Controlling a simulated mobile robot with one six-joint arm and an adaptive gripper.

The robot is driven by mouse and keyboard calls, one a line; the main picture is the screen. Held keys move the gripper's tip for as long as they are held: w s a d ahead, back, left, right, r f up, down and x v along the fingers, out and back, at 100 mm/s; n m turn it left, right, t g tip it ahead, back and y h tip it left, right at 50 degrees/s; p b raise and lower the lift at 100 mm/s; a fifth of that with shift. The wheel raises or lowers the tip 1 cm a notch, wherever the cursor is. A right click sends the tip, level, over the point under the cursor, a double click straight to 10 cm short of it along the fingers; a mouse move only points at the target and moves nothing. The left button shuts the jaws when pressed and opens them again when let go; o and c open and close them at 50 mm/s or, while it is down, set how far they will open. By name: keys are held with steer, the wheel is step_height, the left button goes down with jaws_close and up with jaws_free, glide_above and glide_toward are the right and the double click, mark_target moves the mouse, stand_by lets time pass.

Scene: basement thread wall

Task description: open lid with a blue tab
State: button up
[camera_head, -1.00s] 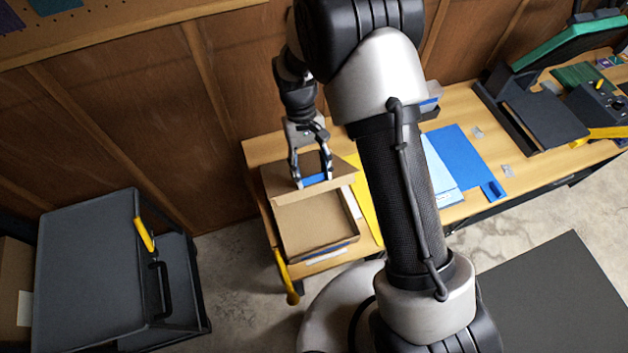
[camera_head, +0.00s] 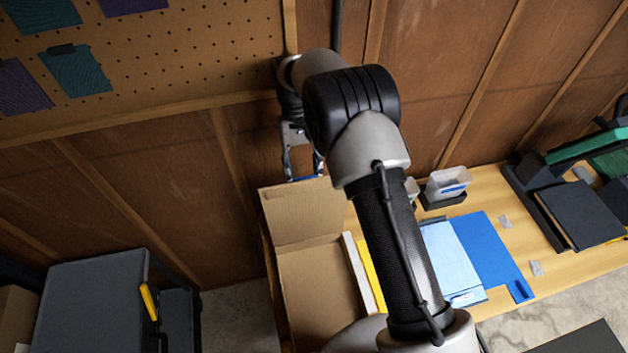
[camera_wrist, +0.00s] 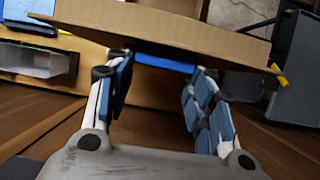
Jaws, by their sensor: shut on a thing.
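The cardboard box (camera_head: 318,295) stands on the wooden bench with its brown inside showing. Its lid (camera_head: 303,212) is swung up at the back, open from the box. The blue tab (camera_head: 306,178) is at the lid's upper edge. My gripper (camera_head: 303,168) is shut on the blue tab, behind and above the lid; my arm covers part of this area. In the wrist view the blue tab (camera_wrist: 163,62) lies between my fingers (camera_wrist: 155,78), against the edge of the lid (camera_wrist: 170,28).
The wooden wall and pegboard (camera_head: 200,55) are close behind my gripper. A clear bin (camera_head: 448,184), a blue mat (camera_head: 490,250) and a dark stand (camera_head: 590,212) are to the right. A grey cart (camera_head: 95,305) is at the lower left.

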steer(key=shift+w+a+f, duration=0.2)
steer(key=shift+w+f, duration=0.1)
steer(key=shift+w, duration=0.35)
steer(key=shift+w+a+f, duration=0.15)
steer(key=shift+w+f, duration=0.15)
steer(key=shift+w, duration=0.3)
steer(key=o, duration=1.5)
steer(key=shift+w, duration=0.15)
steer(key=shift+o, duration=0.2)
steer(key=shift+r, duration=0.2)
step_height(320, 180, up, 10)
